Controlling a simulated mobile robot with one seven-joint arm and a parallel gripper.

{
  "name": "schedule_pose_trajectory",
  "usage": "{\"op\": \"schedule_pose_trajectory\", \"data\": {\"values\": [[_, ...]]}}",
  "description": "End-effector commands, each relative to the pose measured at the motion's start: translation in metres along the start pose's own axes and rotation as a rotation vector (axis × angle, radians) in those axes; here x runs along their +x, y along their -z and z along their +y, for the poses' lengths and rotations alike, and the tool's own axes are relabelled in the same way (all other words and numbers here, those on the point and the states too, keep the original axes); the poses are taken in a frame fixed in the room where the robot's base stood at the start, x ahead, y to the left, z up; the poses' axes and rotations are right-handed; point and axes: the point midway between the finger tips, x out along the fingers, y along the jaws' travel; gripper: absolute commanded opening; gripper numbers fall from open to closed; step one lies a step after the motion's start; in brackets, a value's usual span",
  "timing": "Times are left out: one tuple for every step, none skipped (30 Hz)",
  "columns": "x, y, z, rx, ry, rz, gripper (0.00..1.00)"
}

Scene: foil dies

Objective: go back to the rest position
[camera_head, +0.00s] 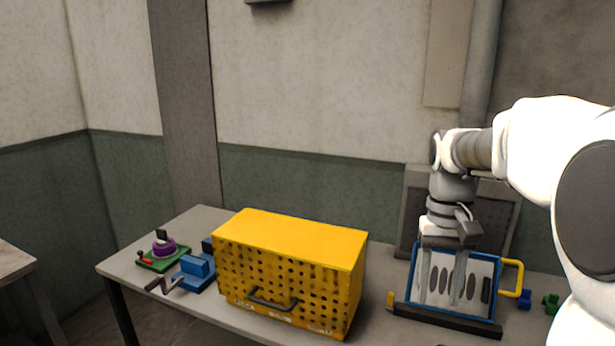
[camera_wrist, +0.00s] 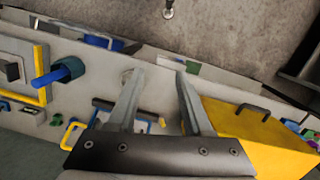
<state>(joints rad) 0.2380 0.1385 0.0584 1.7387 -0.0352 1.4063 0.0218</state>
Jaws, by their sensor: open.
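My gripper (camera_head: 440,302) is open, with its two fingers pointing down at the right of the table. It is in front of a blue-framed rack (camera_head: 497,330) that holds a pale panel with dark oval shapes. I cannot tell how far the fingers are from the panel. Nothing shows between the fingers. In the wrist view, my gripper (camera_wrist: 158,74) also has its fingers apart and empty, with a yellow box (camera_wrist: 255,140) to the right. My arm comes in from the right side of the head view.
The yellow perforated box (camera_head: 300,245) with a dark handle stands mid-table. Left of it are a blue clamp-like device (camera_head: 196,268) and a green base (camera_head: 158,262) with a purple ring. Small blue and green pieces (camera_head: 551,303) lie far right. A wall stands behind.

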Motion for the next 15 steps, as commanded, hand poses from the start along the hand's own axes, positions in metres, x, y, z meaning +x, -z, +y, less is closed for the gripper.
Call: {"op": "schedule_pose_trajectory", "data": {"values": [[-0.006, -0.013, -0.005, -0.013, -0.003, 0.043, 0.50], [-0.008, -0.019, -0.008, -0.020, -0.003, 0.066, 0.50], [-0.010, -0.028, -0.011, -0.029, -0.004, 0.096, 0.50], [-0.012, -0.035, -0.014, -0.036, -0.004, 0.118, 0.50], [-0.013, -0.041, -0.016, -0.042, -0.004, 0.141, 0.50], [-0.014, -0.049, -0.019, -0.051, -0.003, 0.173, 0.50], [-0.015, -0.056, -0.021, -0.058, -0.002, 0.195, 0.50], [-0.015, -0.062, -0.023, -0.064, -0.001, 0.218, 0.50], [-0.015, -0.071, -0.025, -0.073, 0.001, 0.249, 0.50], [-0.015, -0.077, -0.027, -0.080, 0.003, 0.271, 0.50], [-0.014, -0.083, -0.029, -0.087, 0.004, 0.294, 0.50], [-0.013, -0.091, -0.031, -0.096, 0.007, 0.324, 0.50], [-0.012, -0.098, -0.033, -0.103, 0.010, 0.346, 0.50], [-0.011, -0.104, -0.034, -0.110, 0.012, 0.370, 0.50], [-0.009, -0.112, -0.036, -0.118, 0.016, 0.400, 0.50]]}}
